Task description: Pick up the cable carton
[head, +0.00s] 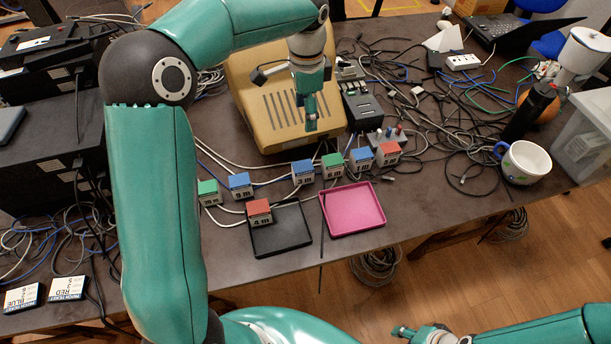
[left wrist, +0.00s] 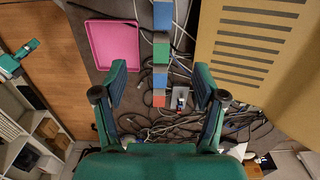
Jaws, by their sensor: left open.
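Several small cable cartons with coloured tops and pale labelled sides stand on the table. In the head view a row has a blue one (head: 303,172), a green one (head: 332,166), another blue one (head: 361,160) and a red one (head: 388,153). A green one (head: 208,192) and a blue one (head: 240,185) are farther left. A red one (head: 259,211) is at the black tray. My left gripper (head: 309,108) hangs over the beige case; its open, empty fingers (left wrist: 160,68) show in the left wrist view, with the row beyond. My right gripper (head: 405,331) is low, its jaws unclear.
A black tray (head: 293,243) and a pink tray (head: 353,208) lie at the front edge. The beige slotted case (head: 255,107) stands behind the row. Loose cables cover the table's right side, near a mug (head: 526,163). Two cards marked BLUE and RED (head: 68,288) lie front left.

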